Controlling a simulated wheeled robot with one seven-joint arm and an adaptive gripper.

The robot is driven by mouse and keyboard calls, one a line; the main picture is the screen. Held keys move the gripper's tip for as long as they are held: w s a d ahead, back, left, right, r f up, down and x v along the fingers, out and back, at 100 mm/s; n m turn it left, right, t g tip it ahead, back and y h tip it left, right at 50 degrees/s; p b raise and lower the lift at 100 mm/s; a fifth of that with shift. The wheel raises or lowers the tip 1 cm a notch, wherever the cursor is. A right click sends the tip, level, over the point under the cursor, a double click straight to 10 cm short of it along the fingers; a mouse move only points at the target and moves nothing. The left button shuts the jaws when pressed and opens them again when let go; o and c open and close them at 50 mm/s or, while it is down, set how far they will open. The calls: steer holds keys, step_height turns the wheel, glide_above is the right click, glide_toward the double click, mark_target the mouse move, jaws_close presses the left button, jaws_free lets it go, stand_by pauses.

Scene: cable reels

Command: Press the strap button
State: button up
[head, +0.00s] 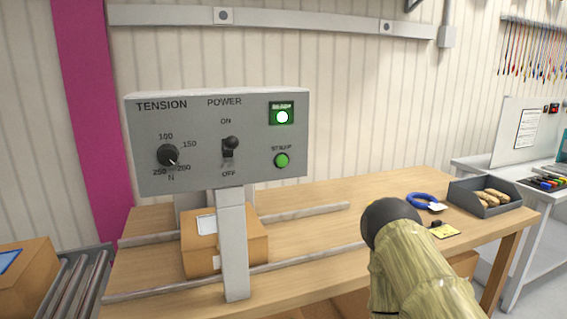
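The grey control panel (217,142) stands on a post above the wooden bench. The green strap button (281,160) is at its lower right, under a "STRAP" label, with nothing touching it. Above it a ready lamp (282,117) glows white in a green frame. The power switch lever (231,145) points up toward ON. The tension dial (168,155) is at the left, its pointer toward the lower right. My arm shows at the lower right, in a tan sleeve with a dark rounded end, apart from the panel. No gripper fingers can be made out.
A cardboard box (262,244) sits on the bench (330,225) behind the post, between metal rails. A blue ring (422,201) and a grey bin (487,208) are at the right. Rollers (78,285) carry another box (28,275) at the left. Space before the panel's face looks clear.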

jaws_close()
stand_by(1.0)
